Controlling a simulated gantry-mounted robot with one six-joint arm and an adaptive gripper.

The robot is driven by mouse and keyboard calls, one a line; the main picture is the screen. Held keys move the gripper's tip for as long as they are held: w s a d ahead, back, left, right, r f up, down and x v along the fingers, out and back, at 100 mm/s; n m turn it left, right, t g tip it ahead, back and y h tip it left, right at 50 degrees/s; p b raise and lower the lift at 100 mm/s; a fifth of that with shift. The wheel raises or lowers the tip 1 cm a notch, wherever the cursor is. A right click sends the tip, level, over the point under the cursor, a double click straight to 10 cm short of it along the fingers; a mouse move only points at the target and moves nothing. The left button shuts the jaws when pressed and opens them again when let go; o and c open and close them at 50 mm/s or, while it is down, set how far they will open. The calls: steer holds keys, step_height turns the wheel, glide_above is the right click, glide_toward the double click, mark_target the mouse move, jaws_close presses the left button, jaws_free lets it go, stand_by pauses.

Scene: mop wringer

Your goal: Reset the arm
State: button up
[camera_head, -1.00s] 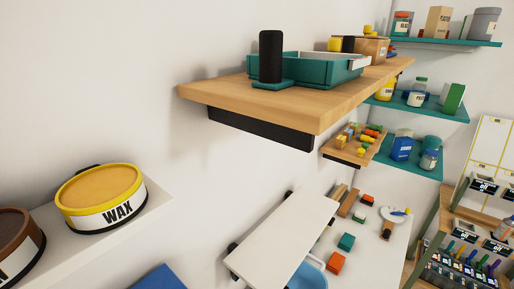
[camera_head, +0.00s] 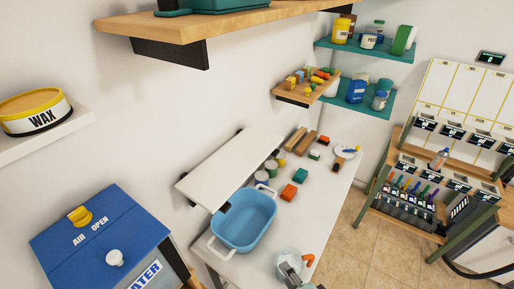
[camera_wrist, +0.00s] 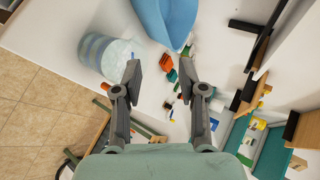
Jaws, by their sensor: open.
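My gripper (camera_wrist: 160,76) is open in the wrist view, its two grey fingers spread apart with nothing between them. A grey part of it also shows at the bottom edge of the head view (camera_head: 292,274), in front of a clear round container (camera_head: 284,256) on the white table (camera_head: 318,212). In the wrist view this clear, bluish container (camera_wrist: 105,54) stands to the left of the fingers. A blue tub (camera_head: 244,222) with white handles sits on the table. Its side shows at the top of the wrist view (camera_wrist: 168,18).
A white shelf board (camera_head: 232,168) juts out above the tub. A wooden shelf (camera_head: 190,28) is higher up. A blue box (camera_head: 108,240) marked "AIR OPEN" stands at lower left. Small blocks and jars line the table's wall side. Tiled floor (camera_head: 345,240) is open at right.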

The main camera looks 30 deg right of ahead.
steer(key=w+a+r+n+t+y, duration=0.1)
steer(key=w+a+r+n, duration=0.1)
steer(key=a+r+n, duration=0.8)
steer(key=w+a+r+n, duration=0.2)
steer(key=a+r+n, duration=0.4)
steer(key=a+n, duration=0.45)
step_height(320, 180, up, 14)
steer(key=m+p, duration=0.2)
steer(key=p, duration=1.2)
steer(key=shift+s+a+f+p, duration=0.15)
steer(key=shift+a+p, duration=0.15)
steer(key=shift+p, duration=0.05)
